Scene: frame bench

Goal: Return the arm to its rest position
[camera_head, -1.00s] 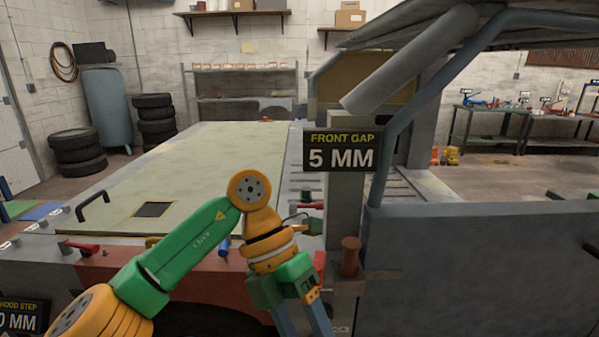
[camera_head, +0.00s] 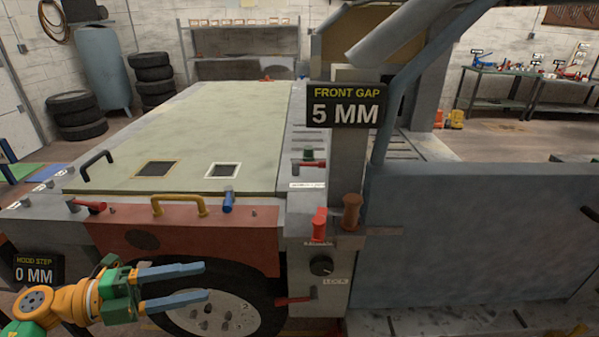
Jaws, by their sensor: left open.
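My left gripper (camera_head: 190,285) is at the lower left in the head view, with its two blue-grey fingers apart and nothing between them. It is in front of the wheel (camera_head: 225,308), below the red front panel (camera_head: 235,225). My left arm (camera_head: 45,308) is folded low at the bottom left corner, and most of it is out of the picture. My right gripper is not in view.
A vehicle frame with a pale green hood panel (camera_head: 225,125) fills the middle. A yellow handle (camera_head: 180,206) and a blue knob (camera_head: 228,202) stick up near its front edge. A "5 MM" sign (camera_head: 346,105) and a "0 MM" sign (camera_head: 38,270) show. A blue-grey door panel (camera_head: 480,235) stands at right.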

